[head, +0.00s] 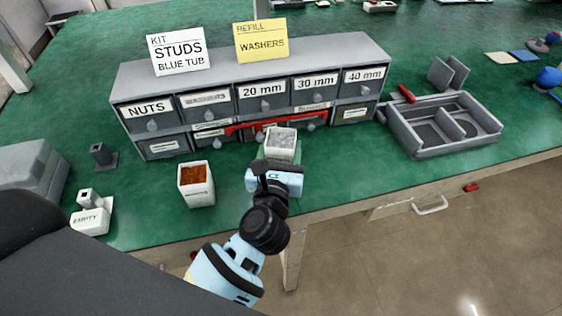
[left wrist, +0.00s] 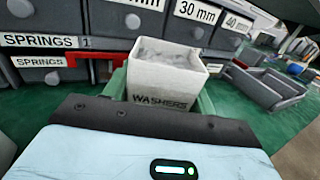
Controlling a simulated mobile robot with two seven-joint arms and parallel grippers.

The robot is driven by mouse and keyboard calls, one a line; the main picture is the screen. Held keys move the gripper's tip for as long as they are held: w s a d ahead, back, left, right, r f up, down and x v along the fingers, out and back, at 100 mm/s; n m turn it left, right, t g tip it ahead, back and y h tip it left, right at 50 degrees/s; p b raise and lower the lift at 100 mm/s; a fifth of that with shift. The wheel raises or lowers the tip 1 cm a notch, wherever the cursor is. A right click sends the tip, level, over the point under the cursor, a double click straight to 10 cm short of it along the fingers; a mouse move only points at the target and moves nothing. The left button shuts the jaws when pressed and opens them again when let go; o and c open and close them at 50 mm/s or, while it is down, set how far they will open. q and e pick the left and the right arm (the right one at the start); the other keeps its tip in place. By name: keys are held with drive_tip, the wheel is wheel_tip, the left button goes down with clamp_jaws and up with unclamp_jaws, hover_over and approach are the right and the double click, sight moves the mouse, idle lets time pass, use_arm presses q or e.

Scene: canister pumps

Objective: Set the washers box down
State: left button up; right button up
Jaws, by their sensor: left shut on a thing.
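The washers box (head: 282,141) is a small white open-topped box with pale grey contents, in front of the drawer cabinet. In the left wrist view the box (left wrist: 160,98) stands upright and shows the word WASHERS on its near face. My left gripper (head: 277,163) is shut on it, reaching in from the near side of the bench. Green pieces show on both sides of the box in the wrist view. The box's underside is hidden, so I cannot tell whether it touches the bench. My right gripper is not in view.
A grey drawer cabinet (head: 221,88) with labelled drawers and a red bar (head: 245,126) stands close behind. A box with orange-brown contents (head: 196,190) is to the left, an EMPTY box (head: 90,221) farther left. A grey divided tray (head: 441,143) is at right. Bare green bench (head: 345,168) lies between.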

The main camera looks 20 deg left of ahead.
sight(281, 162)
use_arm(q)
wheel_tip(281, 162, down, 3)
drive_tip(key=shift+f+b, duration=0.2)
drive_tip(key=shift+b, duration=0.3)
drive_tip(key=shift+f, duration=0.4)
drive_tip(key=shift+f, duration=0.1)
drive_tip(key=o, duration=1.2)
drive_tip(key=shift+c, duration=0.2)
drive_tip(key=shift+r, duration=0.2)
drive_tip(key=b+v, duration=0.1)
drive_tip(key=v, duration=0.6)
drive_tip(key=shift+f, duration=0.2)
drive_tip(key=shift+s+r, duration=0.1)
drive_tip(key=shift+s, duration=0.2)
